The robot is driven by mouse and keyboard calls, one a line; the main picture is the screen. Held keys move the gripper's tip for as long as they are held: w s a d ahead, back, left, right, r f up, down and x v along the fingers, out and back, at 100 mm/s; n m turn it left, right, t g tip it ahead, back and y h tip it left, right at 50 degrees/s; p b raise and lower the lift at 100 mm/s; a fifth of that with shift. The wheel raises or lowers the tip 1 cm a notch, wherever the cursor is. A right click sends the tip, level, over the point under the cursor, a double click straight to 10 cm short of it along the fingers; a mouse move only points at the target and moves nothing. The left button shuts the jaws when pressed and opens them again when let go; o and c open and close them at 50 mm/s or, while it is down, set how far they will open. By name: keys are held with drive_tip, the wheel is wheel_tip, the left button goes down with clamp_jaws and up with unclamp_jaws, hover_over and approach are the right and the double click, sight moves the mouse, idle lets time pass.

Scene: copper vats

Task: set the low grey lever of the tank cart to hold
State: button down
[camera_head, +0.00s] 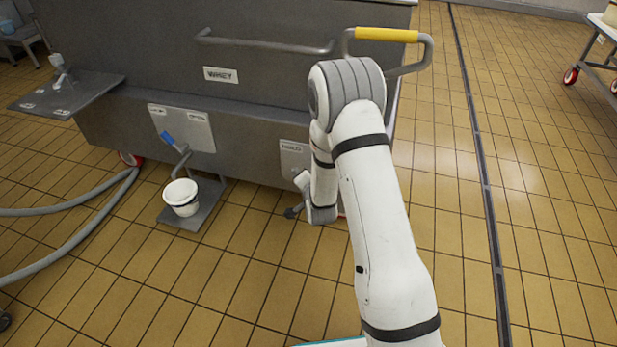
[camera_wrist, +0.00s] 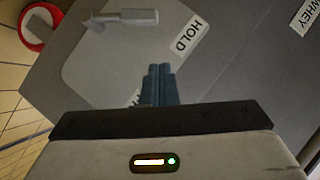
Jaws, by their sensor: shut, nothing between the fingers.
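The tank cart (camera_head: 250,60) is a large grey tank body. On its low right side is a pale panel (camera_head: 287,160) with a label. The wrist view shows this panel (camera_wrist: 90,65) close up, with a white HOLD label (camera_wrist: 188,36) and a low grey lever (camera_wrist: 125,18) near the top edge. The lever's thick end points right in the picture, toward the label but apart from it. My gripper (camera_wrist: 160,72) is shut and empty, in front of the panel, below the lever in the picture and apart from it. A second label is mostly hidden behind the fingers.
Another panel (camera_head: 197,134) to the left carries a blue-handled lever (camera_head: 170,142) above a white bucket (camera_head: 181,197). A rail with a yellow grip (camera_head: 386,35) juts from the cart's upper right. A hose (camera_head: 75,205) lies at left.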

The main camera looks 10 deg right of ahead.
drive_tip(key=shift+v, duration=1.75)
drive_tip(key=shift+r+p, duration=0.1)
drive_tip(key=shift+p, duration=0.2)
drive_tip(key=s+d+r+n+g+p, duration=0.3)
drive_tip(key=r+p, duration=0.5)
drive_tip(key=r, duration=0.7)
drive_tip(key=s+r+n+g+p, duration=0.2)
drive_tip(key=s+r+p, duration=0.45)
drive_tip(key=r, duration=0.85)
drive_tip(key=s+d+r+n+g+p, duration=0.2)
drive_tip(key=s+r+g+p, duration=0.1)
drive_tip(key=s+r+p, duration=0.5)
drive_tip(key=s+d+r+n+g+h+p, duration=0.1)
drive_tip(key=s+r+p, duration=0.6)
drive_tip(key=s+r, duration=0.7)
wheel_tip(320, 180, up, 2)
drive_tip(key=shift+d+r+n+g+p, duration=0.1)
drive_tip(key=shift+d+n+g+p, duration=0.35)
drive_tip(key=shift+n+g, duration=0.55)
